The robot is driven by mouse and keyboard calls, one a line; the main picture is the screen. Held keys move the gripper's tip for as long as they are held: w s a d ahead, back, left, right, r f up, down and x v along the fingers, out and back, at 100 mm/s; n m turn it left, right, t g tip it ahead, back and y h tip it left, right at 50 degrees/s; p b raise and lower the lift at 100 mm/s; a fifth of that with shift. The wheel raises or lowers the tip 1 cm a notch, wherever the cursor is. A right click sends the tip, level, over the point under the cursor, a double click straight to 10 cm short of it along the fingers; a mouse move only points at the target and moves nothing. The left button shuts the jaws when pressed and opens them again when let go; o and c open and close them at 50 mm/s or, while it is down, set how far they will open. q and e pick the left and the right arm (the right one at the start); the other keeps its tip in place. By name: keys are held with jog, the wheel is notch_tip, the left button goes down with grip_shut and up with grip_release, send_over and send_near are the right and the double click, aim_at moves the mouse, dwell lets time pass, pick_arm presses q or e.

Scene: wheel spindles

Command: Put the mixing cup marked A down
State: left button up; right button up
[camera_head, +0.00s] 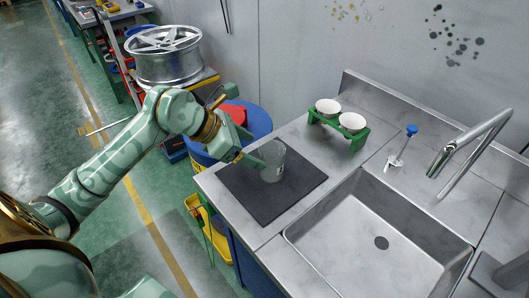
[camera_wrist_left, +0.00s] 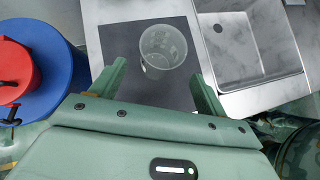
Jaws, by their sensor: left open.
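The mixing cup (camera_head: 271,161) is a clear, translucent cup standing upright on the dark mat (camera_head: 262,211) on the counter. A small dark mark shows on its side, but I cannot read the letter. In the left wrist view the cup (camera_wrist_left: 163,47) stands on the dark mat (camera_wrist_left: 119,67), just ahead of my fingers. My left gripper (camera_head: 256,158) is open, with its fingers beside the cup; in the left wrist view the left gripper (camera_wrist_left: 155,88) has its fingers spread wide with nothing between their tips. My right gripper is not in view.
A steel sink (camera_head: 375,240) with a faucet (camera_head: 470,145) lies right of the mat. A green rack (camera_head: 338,131) with two white cups stands behind. A blue-topped dispenser (camera_head: 402,146) stands by the sink. A blue drum (camera_head: 250,118) with a red item is left of the counter.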

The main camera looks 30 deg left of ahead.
pick_arm(q)
jog(key=v, duration=0.4)
jog(key=shift+s+a+r, duration=0.15)
jog(key=shift+r, duration=0.1)
